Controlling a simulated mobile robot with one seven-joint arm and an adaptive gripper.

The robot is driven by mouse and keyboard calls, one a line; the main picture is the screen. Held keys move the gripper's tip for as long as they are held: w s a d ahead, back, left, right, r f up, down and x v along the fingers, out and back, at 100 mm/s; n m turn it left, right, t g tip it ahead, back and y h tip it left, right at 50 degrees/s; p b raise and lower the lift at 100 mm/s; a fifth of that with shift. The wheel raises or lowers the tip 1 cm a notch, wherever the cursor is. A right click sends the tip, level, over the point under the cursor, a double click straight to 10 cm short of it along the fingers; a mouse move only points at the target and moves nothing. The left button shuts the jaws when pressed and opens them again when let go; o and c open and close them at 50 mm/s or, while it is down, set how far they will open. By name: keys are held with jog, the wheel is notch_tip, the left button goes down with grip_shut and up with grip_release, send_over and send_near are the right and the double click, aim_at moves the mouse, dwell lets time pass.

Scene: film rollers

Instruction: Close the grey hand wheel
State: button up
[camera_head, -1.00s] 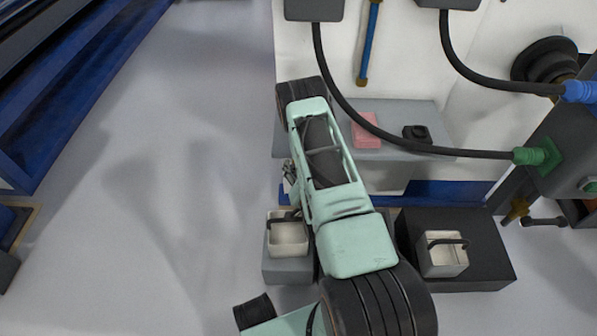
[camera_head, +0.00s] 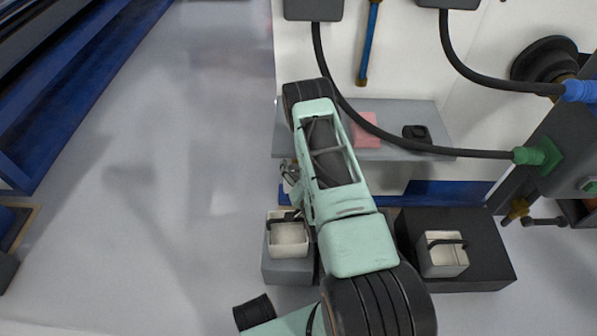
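I cannot clearly make out a grey hand wheel in the head view. A dark round wheel-like part (camera_head: 540,58) sits at the upper right, by the blue hose fitting, but I cannot tell whether it is the hand wheel. My pale green arm crosses the middle of the view. A small part of my gripper (camera_head: 290,172) shows at the arm's left side, in front of the grey shelf's left end. Its fingers are mostly hidden, so its opening and anything between them cannot be seen.
A grey shelf (camera_head: 400,114) holds a pink block (camera_head: 365,130) and a small black object (camera_head: 416,133). Pale buckets stand on a grey box (camera_head: 289,269) and a black box (camera_head: 487,255). The floor on the left is clear.

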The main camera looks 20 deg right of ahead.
notch_tip(320, 180, up, 10)
dwell(0.7)
dwell(0.4)
